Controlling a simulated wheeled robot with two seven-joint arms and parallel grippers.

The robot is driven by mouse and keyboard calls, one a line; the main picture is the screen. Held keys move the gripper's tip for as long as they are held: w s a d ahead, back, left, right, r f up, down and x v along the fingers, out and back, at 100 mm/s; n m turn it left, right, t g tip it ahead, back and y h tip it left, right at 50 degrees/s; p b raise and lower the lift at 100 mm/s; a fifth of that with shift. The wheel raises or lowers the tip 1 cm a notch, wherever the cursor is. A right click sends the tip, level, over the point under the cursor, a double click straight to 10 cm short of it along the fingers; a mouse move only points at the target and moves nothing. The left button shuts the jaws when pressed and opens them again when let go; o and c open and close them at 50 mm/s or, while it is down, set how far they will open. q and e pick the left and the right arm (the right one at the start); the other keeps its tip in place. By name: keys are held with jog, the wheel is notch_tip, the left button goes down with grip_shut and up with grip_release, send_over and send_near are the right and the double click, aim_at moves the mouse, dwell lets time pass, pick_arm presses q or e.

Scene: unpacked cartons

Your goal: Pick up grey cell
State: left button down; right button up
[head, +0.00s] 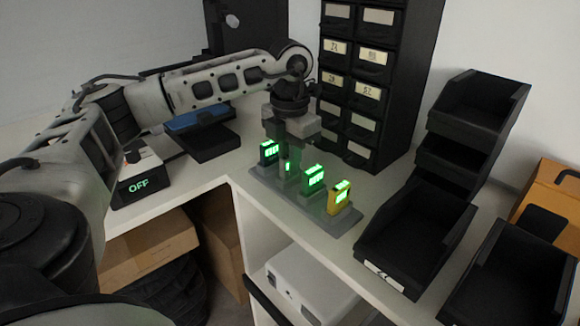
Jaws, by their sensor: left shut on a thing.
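A grey charging rack (279,186) on the white worktop holds a row of cells with lit green displays. A dark cell (268,152) is at its far left end, another grey-looking cell (313,181) stands right of the middle, and a yellow cell (341,198) is at the near right end. My left gripper (288,152) points down at the rack between the dark cell and the right-of-middle cell. It is shut on a small grey cell (288,167), mostly hidden by the fingers; a little green light shows there. I cannot tell whether this cell is still seated. My right gripper is out of view.
A black drawer cabinet (371,75) stands close behind the rack. Black open bins (412,233) are to the right. A box reading OFF (138,187) and a blue-topped dark case (203,135) are at the left. Worktop is clear near the rack's front edge.

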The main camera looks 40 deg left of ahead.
pick_arm(q)
jog(key=shift+r, duration=0.1)
jog(key=shift+r, duration=0.55)
jog(key=s+d+r+p, duration=0.1)
jog(key=s+d+r, duration=0.8)
jog(key=d+r, duration=0.1)
jog(key=shift+s+d+r, duration=0.15)
jog(key=shift+d+r, duration=0.15)
jog(key=shift+r, duration=0.6)
